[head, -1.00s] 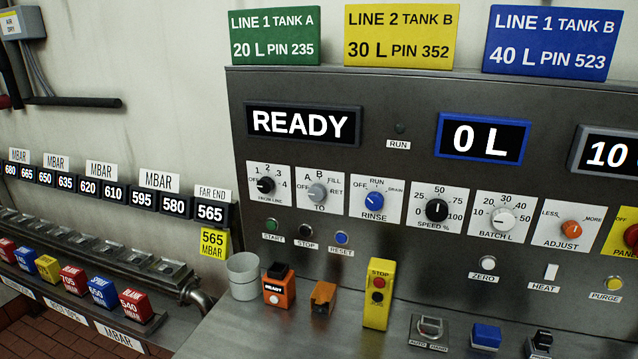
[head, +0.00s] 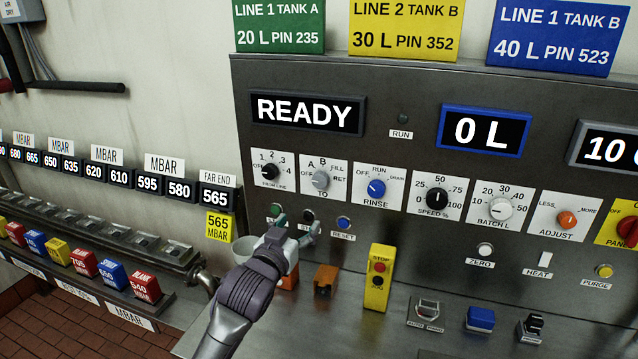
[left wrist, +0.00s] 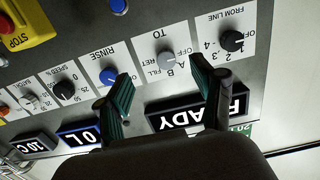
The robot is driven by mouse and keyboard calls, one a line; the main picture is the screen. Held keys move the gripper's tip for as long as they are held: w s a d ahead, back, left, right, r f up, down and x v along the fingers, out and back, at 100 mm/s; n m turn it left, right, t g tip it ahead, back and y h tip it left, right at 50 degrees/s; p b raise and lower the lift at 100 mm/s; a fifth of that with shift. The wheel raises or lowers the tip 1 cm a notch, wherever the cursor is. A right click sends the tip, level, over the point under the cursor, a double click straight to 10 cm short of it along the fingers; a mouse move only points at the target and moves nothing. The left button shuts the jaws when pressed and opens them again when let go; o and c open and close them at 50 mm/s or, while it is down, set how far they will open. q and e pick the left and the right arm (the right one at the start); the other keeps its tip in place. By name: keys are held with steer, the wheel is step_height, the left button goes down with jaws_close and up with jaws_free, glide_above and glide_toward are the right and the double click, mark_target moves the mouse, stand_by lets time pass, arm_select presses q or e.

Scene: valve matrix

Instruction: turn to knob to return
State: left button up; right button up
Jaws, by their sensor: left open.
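The TO knob (head: 321,180) is a grey-white dial on a white plate marked OFF, A, B, FILL and RET. It also shows in the left wrist view (left wrist: 167,61), seen upside down. Its exact pointer direction is too small to tell, but it does not clearly point at RET. My left gripper (head: 296,222) is open and empty, in front of the panel below the TO knob in the head view. In the left wrist view the open fingers (left wrist: 161,75) lie either side of the TO plate, apart from the knob. My right gripper is not in view.
The black FROM LINE knob (head: 270,171) and blue RINSE knob (head: 376,188) flank the TO knob closely. A yellow stop box (head: 378,278) and an orange block (head: 325,280) stand on the ledge. The display reads READY.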

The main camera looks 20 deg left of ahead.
mark_target(319, 183)
arm_select(q)
steer(key=shift+t, duration=0.4)
steer(key=w+r+p, duration=0.1)
steer(key=w, duration=0.3)
steer(key=w+r+p, duration=0.1)
steer(key=w, duration=0.4)
steer(key=w+p, duration=0.1)
steer(key=w, duration=0.3)
steer(key=shift+w+d+r, duration=0.15)
steer(key=shift+w+r, duration=0.1)
steer(key=shift+r, duration=0.15)
steer(key=shift+w+f, duration=0.1)
steer(key=shift+w, duration=0.65)
steer(key=c, duration=1.1)
steer(key=shift+c, duration=0.2)
